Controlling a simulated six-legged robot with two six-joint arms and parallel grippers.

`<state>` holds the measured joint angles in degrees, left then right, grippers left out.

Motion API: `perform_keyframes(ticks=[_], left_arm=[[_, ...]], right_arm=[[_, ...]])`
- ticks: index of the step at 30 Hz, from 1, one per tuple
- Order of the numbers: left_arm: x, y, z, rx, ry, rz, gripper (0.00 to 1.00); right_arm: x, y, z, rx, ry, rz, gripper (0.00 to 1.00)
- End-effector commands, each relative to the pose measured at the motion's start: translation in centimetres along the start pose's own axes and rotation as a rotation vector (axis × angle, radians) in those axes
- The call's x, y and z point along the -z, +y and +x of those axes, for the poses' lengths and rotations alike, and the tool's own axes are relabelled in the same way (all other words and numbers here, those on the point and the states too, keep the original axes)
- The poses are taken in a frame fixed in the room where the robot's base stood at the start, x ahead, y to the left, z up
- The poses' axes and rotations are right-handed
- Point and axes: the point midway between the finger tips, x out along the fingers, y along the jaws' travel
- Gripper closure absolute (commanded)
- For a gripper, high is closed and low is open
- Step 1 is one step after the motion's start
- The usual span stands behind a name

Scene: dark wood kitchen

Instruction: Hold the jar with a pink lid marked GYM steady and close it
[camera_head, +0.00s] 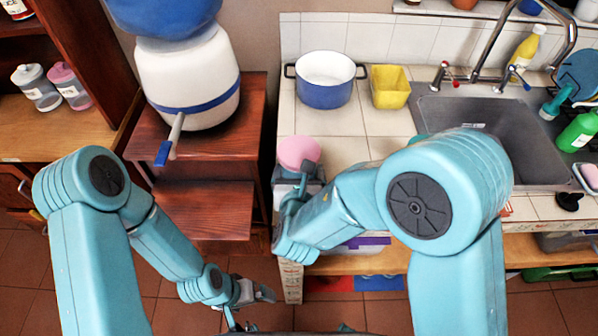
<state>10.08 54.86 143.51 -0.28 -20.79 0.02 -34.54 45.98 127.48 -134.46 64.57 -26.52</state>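A round pink lid (298,153) shows at the left front corner of the tiled counter. What is under it is mostly hidden by my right gripper, so I see little of a jar body and cannot read any GYM mark. I cannot tell whether the lid is seated or raised. My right gripper (303,176) is right below the lid, at or close against the jar; its fingers are too hidden to tell whether they grip. My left gripper (254,293) is low over the floor in front of the counter, well apart from the lid; its finger opening is unclear.
A blue pot (326,80) and a yellow container (390,86) stand at the counter's back. A sink (480,125) is at the right. A white and blue dispenser (188,75) stands on a wooden stand at left. Two small jars (68,86) sit on the left shelf.

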Motion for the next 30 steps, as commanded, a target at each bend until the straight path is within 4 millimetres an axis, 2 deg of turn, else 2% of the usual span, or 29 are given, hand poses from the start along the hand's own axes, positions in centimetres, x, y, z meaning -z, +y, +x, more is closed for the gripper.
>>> perform_keyframes(ticks=[4,5,6,15,17,30], left_arm=[[0.0,-0.2,0.5,0.0,0.0,0.0,0.0],[0.0,-0.2,0.5,0.0,0.0,0.0,0.0],[0.0,-0.1,0.4,0.0,0.0,0.0,0.0],[0.0,0.1,-0.3,0.0,0.0,0.0,0.0],[0.0,-0.1,0.2,0.0,0.001,0.0,0.0],[0.0,-0.6,1.7,0.0,0.0,0.0,0.0]], right_arm=[[0.1,0.0,0.1,0.0,-0.006,0.002,0.97],[0.3,0.0,0.1,0.0,0.0,0.0,0.09],[0.2,0.0,0.1,0.0,0.0,0.0,0.0],[-0.3,0.0,-0.1,0.0,0.001,-0.001,0.0],[0.0,0.1,-0.6,-0.002,-0.001,-0.001,0.0],[0.0,0.1,-9.8,-0.005,-0.003,-0.001,0.0]])
